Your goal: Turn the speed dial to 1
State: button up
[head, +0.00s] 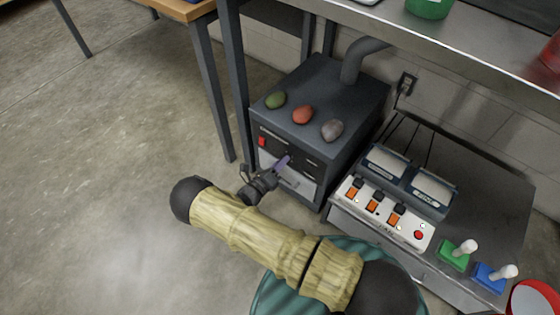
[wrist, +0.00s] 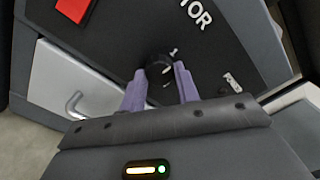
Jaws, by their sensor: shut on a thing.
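The speed dial (wrist: 160,71) is a small black round knob on the dark front panel of a grey box-shaped machine (head: 325,85). In the wrist view a white mark shows on or beside the knob, but I cannot read which number it points to. My gripper (wrist: 160,88) has purple fingers, one on each side of the dial, and is shut on it. In the head view my gripper (head: 283,161) reaches the machine's front, and the dial is hidden behind it.
A red switch (head: 262,142) is left of the dial. A drawer or door with a metal handle (wrist: 75,104) is below. Three stones, one of them red (head: 303,115), lie on top. A white control panel (head: 385,212) with orange switches stands to the right. Open floor is left.

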jog(key=shift+n, duration=0.5)
jog(key=o, duration=1)
jog(key=shift+c, duration=0.2)
jog(key=p+v, duration=0.4)
jog(key=v, duration=1.3)
jog(key=shift+a, duration=0.2)
jog(key=shift+s+f, duration=0.1)
jog(key=shift+s, duration=0.1)
